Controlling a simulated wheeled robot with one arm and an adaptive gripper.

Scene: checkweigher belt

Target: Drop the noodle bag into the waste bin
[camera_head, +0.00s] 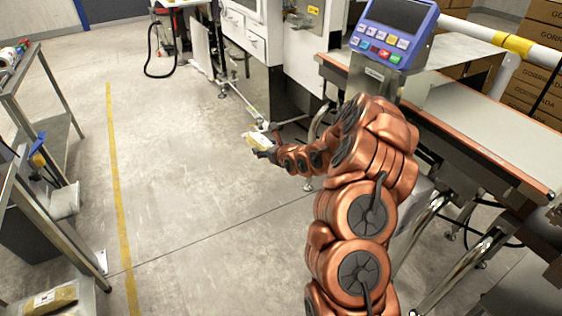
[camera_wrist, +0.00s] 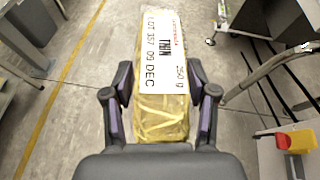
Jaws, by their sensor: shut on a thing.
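The noodle bag (camera_wrist: 162,110) is a long yellow pack with a white label reading "THIN" and "250 g". My gripper (camera_wrist: 160,90) is shut on it, one finger on each long side, and the bag extends away from the palm. In the head view the bag (camera_head: 257,140) shows small and pale at the end of my gripper (camera_head: 264,150), over the open floor. A dark grey box-like container (camera_wrist: 38,22) stands at the upper left of the wrist view, apart from the bag. I cannot tell for sure whether it is the waste bin.
A belt machine (camera_head: 500,155) with a blue control panel (camera_head: 393,35) stands at the right. Metal shelving (camera_head: 50,95) lines the left; a yellowish packet (camera_head: 52,300) lies at its lower end. Cartons (camera_head: 535,75) stack at the back right. Floor around the yellow line (camera_head: 115,180) is clear.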

